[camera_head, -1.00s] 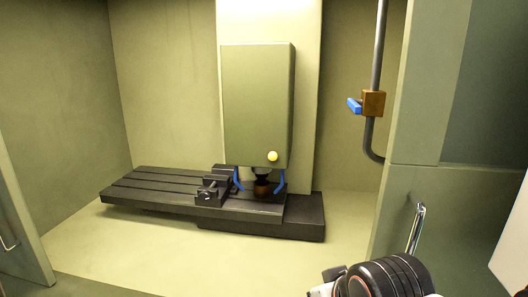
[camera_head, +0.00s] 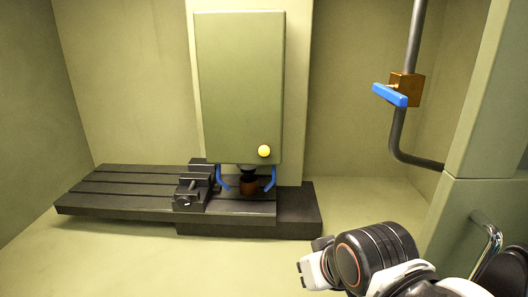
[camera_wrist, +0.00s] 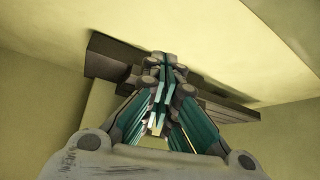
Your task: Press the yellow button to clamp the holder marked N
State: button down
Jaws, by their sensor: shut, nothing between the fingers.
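The yellow button (camera_head: 264,151) is a small round knob low on the right of the front face of the green spindle head (camera_head: 238,85). Below the head, a dark brown holder (camera_head: 249,187) hangs between two blue nozzles (camera_head: 270,179). No letter N can be read on it. My gripper (camera_wrist: 163,66) is shut and empty in the wrist view, with its fingertips together in front of the dark machine table. In the head view my arm is at the lower right, well apart from the button; the fingers cannot be made out there.
The slotted black machine table (camera_head: 120,190) carries a vise (camera_head: 192,186). A grey pipe with a brass valve and blue lever (camera_head: 390,95) is on the right. A green door with a metal handle (camera_head: 485,232) stands at the right edge. The enclosure floor in front is clear.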

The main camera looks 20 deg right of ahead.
aim_at(264, 151)
jog(key=w+a+r+m+t+y+p, duration=0.1)
jog(key=w+r+m+p, duration=0.3)
jog(key=w, duration=1)
jog(key=w+a+r+m+t+y+p, duration=0.1)
jog(key=w+r+m+t+y+p, duration=0.2)
jog(key=w+m+p, duration=0.7)
jog(key=w+r+m, duration=0.1)
jog(key=w+m, duration=0.2)
jog(key=w, duration=0.1)
jog(key=shift+r+t+y+p, duration=0.2)
jog(key=shift+t+y+p, duration=0.15)
jog(key=shift+t+y, duration=0.05)
jog(key=shift+w+a, duration=0.1)
jog(key=shift+w, duration=0.1)
jog(key=w+d, duration=0.2)
jog(key=w, duration=0.6)
jog(key=shift+d, duration=0.35)
jog(key=shift+w, duration=0.2)
jog(key=shift+w+d, duration=0.15)
jog(key=shift+w, duration=0.1)
